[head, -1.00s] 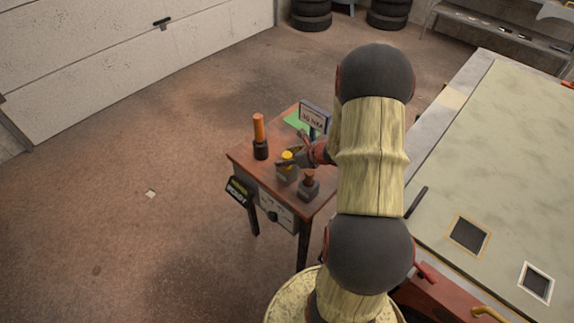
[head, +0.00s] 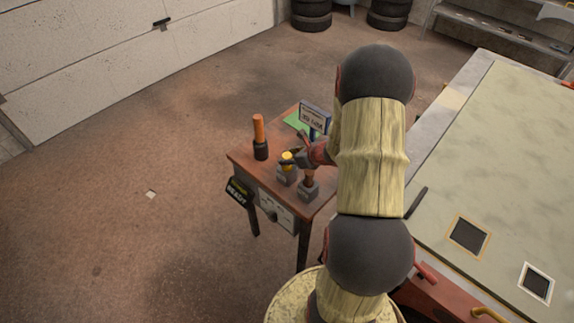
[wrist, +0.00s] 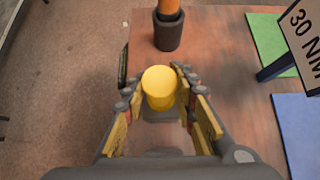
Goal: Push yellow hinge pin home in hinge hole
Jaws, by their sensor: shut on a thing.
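The yellow hinge pin (head: 287,156) is above or in a small grey block (head: 286,176) on the wooden side table; how deep it sits is hidden. In the wrist view the pin's round yellow head (wrist: 159,80) is between the fingers of my gripper (wrist: 158,98). My gripper also shows in the head view (head: 291,161), reaching in from the right and shut on the pin. I cannot make out a hinge hole in either view.
A dark holder with an orange handle (head: 258,128) stands behind the pin. A second grey block (head: 308,190) with a brown peg is close in front. A sign (head: 315,117) stands at the table's back right. A large bench (head: 500,170) lies right.

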